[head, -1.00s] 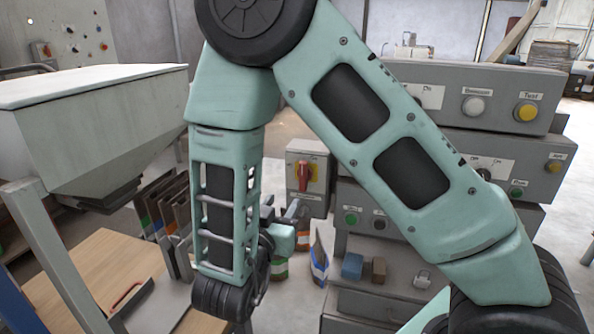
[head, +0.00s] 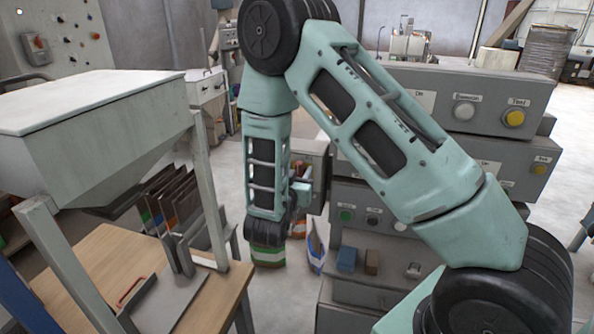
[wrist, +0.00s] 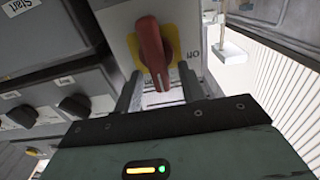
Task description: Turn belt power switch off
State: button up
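The belt power switch is a red rotary handle (wrist: 154,50) on a yellow plate (wrist: 176,62), set on a grey box. In the wrist view the handle points nearly straight up and down, tilted slightly. An "On" label stands to the right of the plate. My gripper (wrist: 158,90) is open, with one finger on each side of the handle's lower end and gaps showing on both sides.
Grey control panels with buttons (head: 464,112) stand right of the switch box; other buttons (wrist: 74,107) show left of my gripper in the wrist view. A hopper (head: 95,115) and wooden table (head: 90,255) are at left. Small blocks (head: 346,259) lie on a ledge below.

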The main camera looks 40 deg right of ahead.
grip_shut()
